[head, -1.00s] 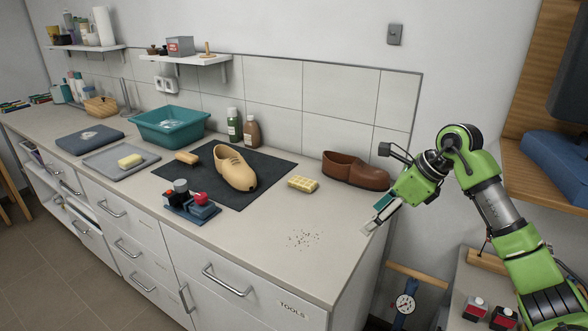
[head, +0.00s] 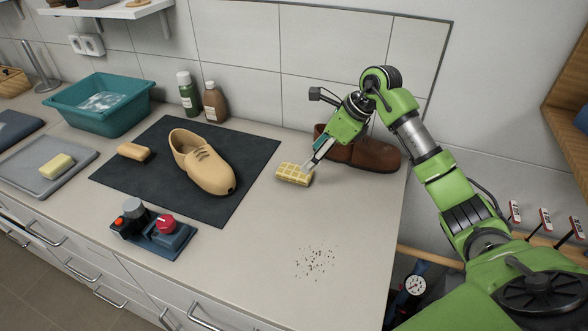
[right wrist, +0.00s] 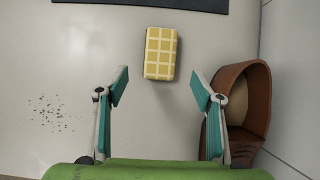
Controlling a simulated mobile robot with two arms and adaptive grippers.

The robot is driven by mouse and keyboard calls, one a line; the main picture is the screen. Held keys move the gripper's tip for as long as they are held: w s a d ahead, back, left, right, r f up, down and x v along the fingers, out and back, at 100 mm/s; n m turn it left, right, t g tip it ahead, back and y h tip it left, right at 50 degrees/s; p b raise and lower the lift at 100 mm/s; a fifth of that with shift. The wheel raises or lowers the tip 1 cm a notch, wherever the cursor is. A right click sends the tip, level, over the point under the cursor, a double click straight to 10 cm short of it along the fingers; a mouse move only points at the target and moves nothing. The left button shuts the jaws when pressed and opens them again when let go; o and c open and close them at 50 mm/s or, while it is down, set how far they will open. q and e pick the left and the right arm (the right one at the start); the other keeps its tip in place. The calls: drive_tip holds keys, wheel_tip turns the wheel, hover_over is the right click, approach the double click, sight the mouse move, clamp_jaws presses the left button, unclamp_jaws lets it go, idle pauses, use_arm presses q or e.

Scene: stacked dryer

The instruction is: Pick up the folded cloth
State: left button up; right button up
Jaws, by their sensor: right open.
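The folded cloth (head: 294,174) is yellow with a pale check pattern and lies flat on the countertop, between the dark mat and the brown shoes. In the right wrist view the cloth (right wrist: 161,54) lies ahead of the fingertips, roughly between their lines. My right gripper (head: 314,158) is open and empty, just above and beside the cloth in the head view. Its two teal-padded fingers (right wrist: 160,88) stand wide apart in the wrist view, with nothing between them. My left gripper is not in view.
Brown shoes (head: 372,155) stand close to the right of my right gripper; one shows in the wrist view (right wrist: 258,100). A dark mat (head: 240,150) holds a tan shoe (head: 203,165). Dark crumbs (head: 316,263) lie on the front counter. The wall rises behind.

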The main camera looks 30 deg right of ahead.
sight(297, 171)
drive_tip(key=x, duration=0.2)
drive_tip(key=shift+w+a+f, duration=0.15)
drive_tip(key=shift+w+f, duration=0.1)
drive_tip(key=shift+w, duration=0.05)
drive_tip(key=shift+p+x, duration=0.75)
drive_tip(key=shift+x, duration=0.2)
drive_tip(key=p+x, duration=0.1)
drive_tip(key=x, duration=0.2)
drive_tip(key=shift+w+a+f, duration=0.15)
drive_tip(key=shift+w+f, duration=0.1)
drive_tip(key=shift+f, duration=0.1)
drive_tip(key=c, duration=1)
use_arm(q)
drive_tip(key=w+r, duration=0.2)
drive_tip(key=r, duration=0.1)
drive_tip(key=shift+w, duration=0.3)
use_arm(e)
drive_tip(key=shift+c, duration=0.8)
